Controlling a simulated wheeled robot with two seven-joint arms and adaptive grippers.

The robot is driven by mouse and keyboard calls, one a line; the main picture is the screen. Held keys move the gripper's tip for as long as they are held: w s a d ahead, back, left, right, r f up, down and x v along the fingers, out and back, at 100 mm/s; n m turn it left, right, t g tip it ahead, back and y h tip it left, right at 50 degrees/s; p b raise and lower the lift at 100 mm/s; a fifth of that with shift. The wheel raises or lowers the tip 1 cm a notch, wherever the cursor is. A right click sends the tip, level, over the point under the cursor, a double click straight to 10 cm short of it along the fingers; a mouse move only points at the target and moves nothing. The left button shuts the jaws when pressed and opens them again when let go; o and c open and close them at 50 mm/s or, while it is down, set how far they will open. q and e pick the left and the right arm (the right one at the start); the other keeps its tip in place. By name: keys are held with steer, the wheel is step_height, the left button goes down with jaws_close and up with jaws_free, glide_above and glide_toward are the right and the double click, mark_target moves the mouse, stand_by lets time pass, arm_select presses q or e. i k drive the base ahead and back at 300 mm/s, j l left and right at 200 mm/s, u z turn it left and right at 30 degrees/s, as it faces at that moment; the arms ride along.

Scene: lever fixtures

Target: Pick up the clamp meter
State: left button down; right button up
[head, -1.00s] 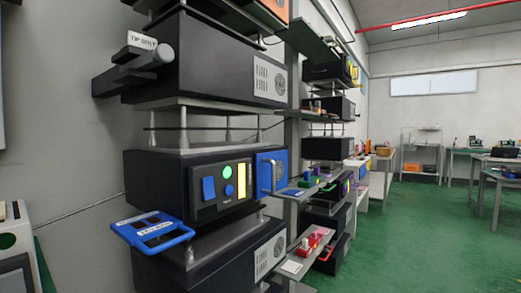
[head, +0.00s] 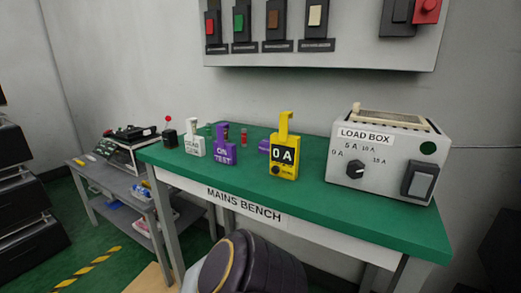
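The clamp meter (head: 285,157) is yellow with a black display reading 0 A and a yellow hooked jaw on top. It stands upright on the green top of the mains bench (head: 330,208), near the middle and left of the load box. Nothing touches or covers it from this side. Neither of my grippers is in the head view.
The grey load box (head: 385,152) stands right of the meter. A purple ON TEST lock (head: 224,152), a white lock-shaped item (head: 195,147) and small pieces stand left. A switch panel (head: 320,50) hangs above. A lower grey table (head: 105,187) adjoins at left.

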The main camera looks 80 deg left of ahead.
mark_target(284, 148)
steer(key=u, duration=2.5)
steer(key=i+j+z, duration=0.1)
steer(key=j+z, duration=0.25)
steer(key=j, duration=0.2)
steer(key=j+z, duration=0.35)
steer(key=j, duration=0.15)
steer(key=j+z, duration=0.35)
steer(key=j, duration=0.2)
steer(key=k+j+z, duration=0.15)
steer(key=j+z, duration=0.2)
steer(key=j, duration=0.15)
steer(key=k+j+z, duration=0.2)
steer(key=j+z, duration=0.15)
steer(key=j, duration=0.15)
